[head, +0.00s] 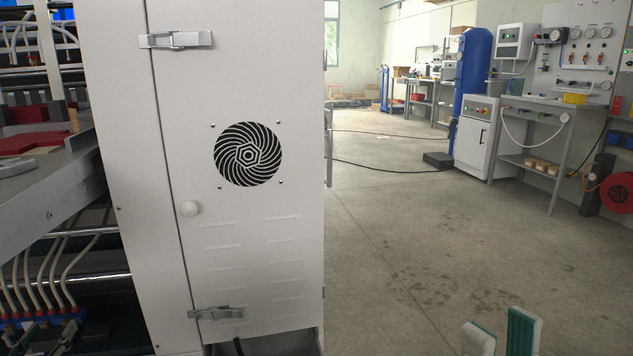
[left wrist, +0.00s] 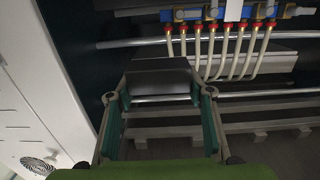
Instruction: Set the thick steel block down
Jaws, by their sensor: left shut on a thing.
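In the left wrist view, my left gripper (left wrist: 160,94) is shut on a dark grey flat-faced block (left wrist: 158,76), the thick steel block. Its green-padded fingers lie along the block's left and right sides. The block is in front of the machine's rods and hoses; whether it touches anything beneath is not clear. The left gripper and block do not show in the head view. At the bottom right of the head view, the fingertips of my right gripper (head: 500,334) stand apart, with only floor seen between them.
White hoses with red fittings (left wrist: 218,52) hang behind the block. Metal rods and slats (left wrist: 250,125) lie below and beyond it. A white cabinet (head: 250,240) with a round vent stands beside the machine. The floor (head: 420,240) to the right is open.

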